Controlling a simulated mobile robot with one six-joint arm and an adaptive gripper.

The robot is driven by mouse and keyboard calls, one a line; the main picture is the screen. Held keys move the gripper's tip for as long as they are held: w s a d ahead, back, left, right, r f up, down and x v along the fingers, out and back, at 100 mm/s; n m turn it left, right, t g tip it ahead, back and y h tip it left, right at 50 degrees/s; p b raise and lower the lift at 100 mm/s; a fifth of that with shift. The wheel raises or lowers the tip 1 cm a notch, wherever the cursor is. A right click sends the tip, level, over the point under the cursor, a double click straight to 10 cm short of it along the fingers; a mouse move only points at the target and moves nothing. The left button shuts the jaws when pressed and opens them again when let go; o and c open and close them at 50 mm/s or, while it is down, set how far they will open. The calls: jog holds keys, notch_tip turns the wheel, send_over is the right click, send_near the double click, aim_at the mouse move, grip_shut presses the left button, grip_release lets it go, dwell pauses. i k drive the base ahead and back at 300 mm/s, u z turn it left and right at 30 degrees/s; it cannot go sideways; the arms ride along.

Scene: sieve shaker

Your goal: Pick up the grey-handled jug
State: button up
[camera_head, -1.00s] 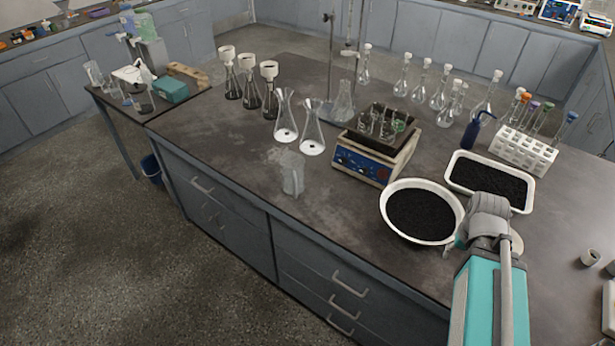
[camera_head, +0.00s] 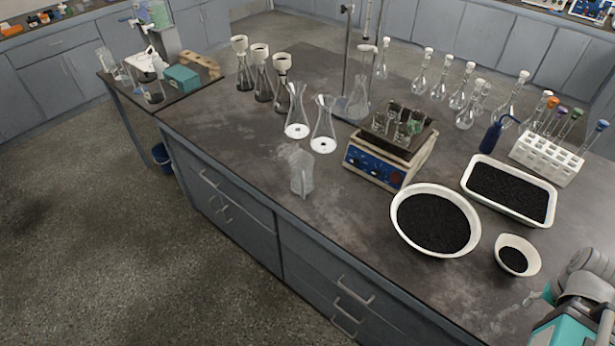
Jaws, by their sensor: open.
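A clear, greyish jug (camera_head: 301,172) stands upright on the dark bench, near its front edge and left of the hotplate. It is the only jug-like thing on this bench, but its handle is too faint to tell its colour. My gripper (camera_head: 522,302) shows only in part at the lower right, at the end of my teal and grey arm. Its fingers are open, small and pale, low over the front of the bench. It is well to the right of the jug, apart from it, with the bowls behind it.
Two conical flasks (camera_head: 323,127) stand just behind the jug. A hotplate (camera_head: 375,165) carrying small glassware is to its right. Bench left of the jug is clear.

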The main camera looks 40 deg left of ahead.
aim_at(301, 163)
jog(key=k, duration=1.5)
jog(key=u, duration=0.9)
jog(key=i, duration=1)
jog(key=z, duration=0.05)
